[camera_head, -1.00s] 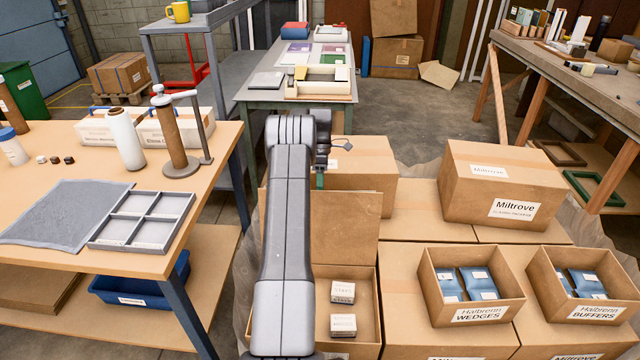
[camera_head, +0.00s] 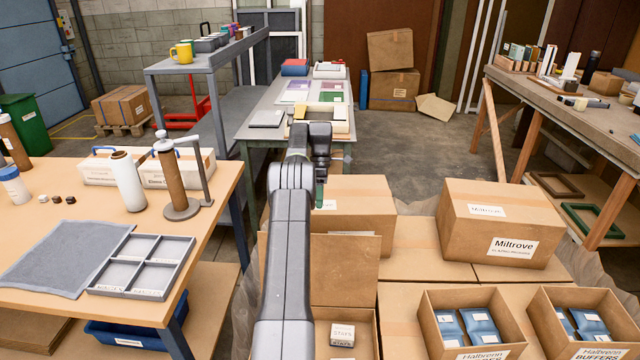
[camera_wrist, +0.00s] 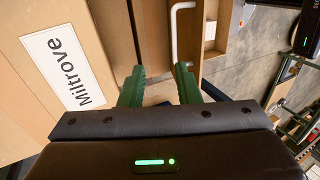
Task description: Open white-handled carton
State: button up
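A white bar handle (camera_wrist: 175,32) stands out from a brown carton face in the wrist view, ahead of my fingers. I cannot make out this handle in the head view. My gripper (camera_wrist: 160,74) has two green fingers standing apart with nothing between them. The handle is beyond the fingertips, slightly right of the gap's middle, and does not appear to be touched. In the head view my gripper (camera_head: 320,190) hangs down beside a closed carton (camera_head: 365,207), its fingers mostly hidden by my arm.
An open carton (camera_head: 345,262) with a raised flap holds small boxes near my arm. A Miltrove carton (camera_head: 470,230) and open boxes of blue packets stand right. A wooden table (camera_head: 215,218) with bottles and a tray is left. Open floor (camera_head: 428,145) lies behind the cartons.

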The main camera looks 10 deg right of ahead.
jog(key=shift+p+v, duration=1.3)
jog(key=shift+p, duration=1.1)
jog(key=shift+f, duration=0.15)
jog(key=b+x, duration=0.9)
jog(key=x, duration=0.1)
jog(key=shift+f+b, duration=0.3)
jog(key=shift+b, duration=0.1)
jog(key=shift+w, duration=0.1)
jog(key=shift+r, duration=0.1)
